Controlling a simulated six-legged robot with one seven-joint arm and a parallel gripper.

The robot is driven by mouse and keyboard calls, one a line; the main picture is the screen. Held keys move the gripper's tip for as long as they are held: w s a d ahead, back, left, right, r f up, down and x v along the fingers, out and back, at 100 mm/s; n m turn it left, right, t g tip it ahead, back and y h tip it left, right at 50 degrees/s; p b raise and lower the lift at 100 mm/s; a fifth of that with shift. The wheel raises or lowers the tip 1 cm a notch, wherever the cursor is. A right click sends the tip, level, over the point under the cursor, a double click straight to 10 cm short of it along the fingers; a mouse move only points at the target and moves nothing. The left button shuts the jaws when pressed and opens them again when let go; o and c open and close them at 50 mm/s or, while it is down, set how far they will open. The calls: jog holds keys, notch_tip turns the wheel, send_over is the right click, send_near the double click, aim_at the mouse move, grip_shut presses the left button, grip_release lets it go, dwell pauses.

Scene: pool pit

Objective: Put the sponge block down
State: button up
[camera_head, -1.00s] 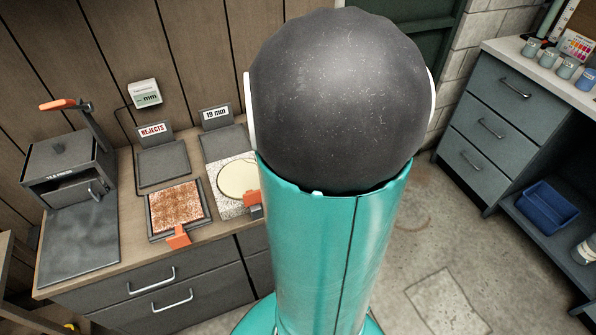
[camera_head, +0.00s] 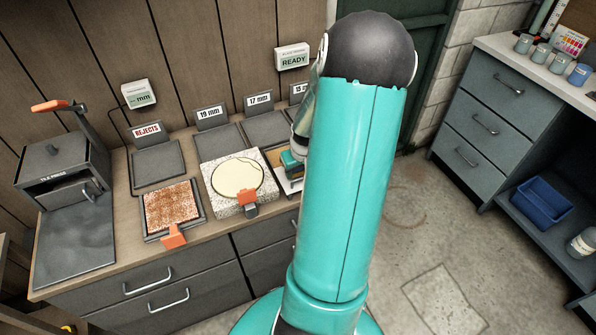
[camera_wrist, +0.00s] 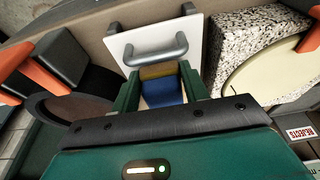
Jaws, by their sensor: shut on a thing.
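My gripper (camera_wrist: 158,92) is shut on the sponge block (camera_wrist: 162,90), which shows blue with a yellow band between the green fingers in the wrist view. A white board with a grey bar handle (camera_wrist: 152,50) lies just beyond the fingertips. Whether the block touches the board I cannot tell. In the head view my gripper (camera_head: 291,162) is low at the bench, right of the speckled slab (camera_head: 212,193), and is mostly hidden behind my arm. The block cannot be made out there.
Left of the slab, a rusty-brown tile (camera_head: 172,206) lies on a tray with an orange clamp. Empty trays stand behind, by the REJECTS sign (camera_head: 148,130) and thickness signs. A tile press (camera_head: 62,165) stands at the far left. In the wrist view, the slab (camera_wrist: 250,35) is close on the right.

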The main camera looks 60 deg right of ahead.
jog(key=shift+f, duration=0.4)
jog(key=shift+f, duration=0.2)
jog(key=o, duration=1.3)
jog(key=shift+r, duration=0.1)
